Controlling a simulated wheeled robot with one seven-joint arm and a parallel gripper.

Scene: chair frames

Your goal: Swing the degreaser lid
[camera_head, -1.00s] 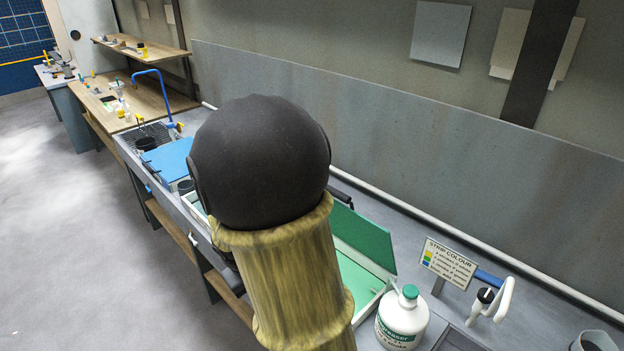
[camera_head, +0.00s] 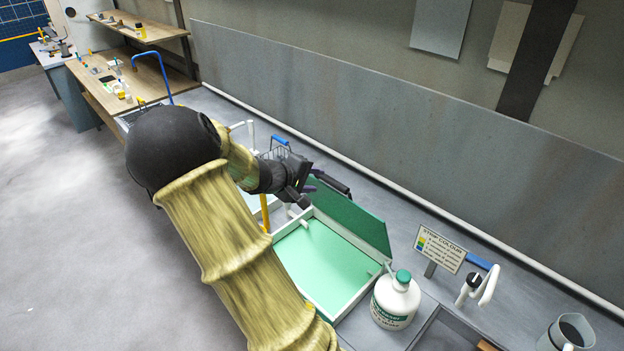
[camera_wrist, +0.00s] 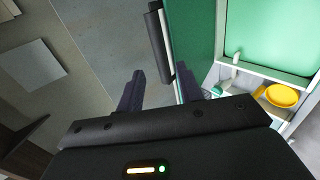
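The degreaser lid (camera_head: 348,217) is a green panel, standing raised along the back edge of a white-walled tank (camera_head: 318,262) with a pale green inside. A dark bar handle (camera_head: 334,184) is at the lid's left end. My gripper (camera_head: 306,188) is close to that handle, at the lid's left end. In the wrist view my gripper (camera_wrist: 160,84) has its two dark fingers spread apart, and the handle (camera_wrist: 156,42) runs down between their tips in the picture. The lid (camera_wrist: 190,35) is just right of it. I cannot tell whether the fingers touch the handle.
A white jug (camera_head: 395,302) with a green cap stands right of the tank, beside a "STRIP COLOUR" sign (camera_head: 441,249). A grey pitcher (camera_head: 566,334) is at the far right. A yellow dish (camera_wrist: 282,95) shows in the wrist view. The wall stands behind the bench.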

